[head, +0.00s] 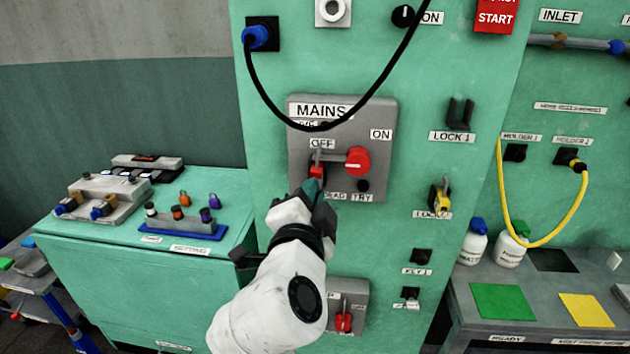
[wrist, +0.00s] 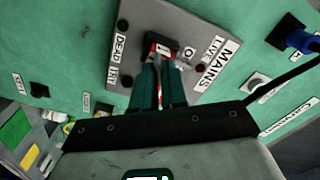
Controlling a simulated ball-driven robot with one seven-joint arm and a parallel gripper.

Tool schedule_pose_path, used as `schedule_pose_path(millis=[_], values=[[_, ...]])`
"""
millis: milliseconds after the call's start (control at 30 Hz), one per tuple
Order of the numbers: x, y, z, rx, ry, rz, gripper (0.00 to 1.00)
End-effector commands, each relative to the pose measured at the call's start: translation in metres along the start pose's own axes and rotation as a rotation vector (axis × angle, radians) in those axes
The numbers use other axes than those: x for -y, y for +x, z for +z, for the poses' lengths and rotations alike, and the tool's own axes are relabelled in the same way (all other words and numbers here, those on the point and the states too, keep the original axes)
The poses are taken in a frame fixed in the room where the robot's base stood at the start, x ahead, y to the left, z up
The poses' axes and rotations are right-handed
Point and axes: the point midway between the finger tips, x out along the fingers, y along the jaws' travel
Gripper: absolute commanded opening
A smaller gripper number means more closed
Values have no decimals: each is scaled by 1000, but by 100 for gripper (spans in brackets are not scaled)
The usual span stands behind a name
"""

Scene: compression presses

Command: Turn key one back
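Key one's switch (head: 421,256) is a small black fitting on the green panel, above the KEY 1 label (head: 416,271). It is too small to tell how its key is turned. My gripper (head: 318,186) is up and to the left of it, at the grey MAINS plate (head: 375,185). The two dark fingers (wrist: 160,70) reach to either side of a red piece (wrist: 160,48) by the OFF label. The head view shows this red piece (head: 317,171) just above the fingertips. I cannot tell whether the fingers press on it.
A red knob (head: 358,160) is close to the right of my gripper. A black cable (head: 262,98) loops across the panel above. A yellow padlock (head: 441,199) hangs above key one. A smaller plate with a red handle (head: 344,322) is below. A green bench (head: 110,275) stands left.

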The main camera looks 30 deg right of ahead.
Motion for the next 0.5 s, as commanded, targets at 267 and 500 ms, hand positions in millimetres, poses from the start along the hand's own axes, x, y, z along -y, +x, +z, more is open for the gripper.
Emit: schedule_pose_path(millis=[267, 500], values=[[0, 0, 0, 0, 0, 0, 0], [0, 0, 0, 0, 0, 0, 0]])
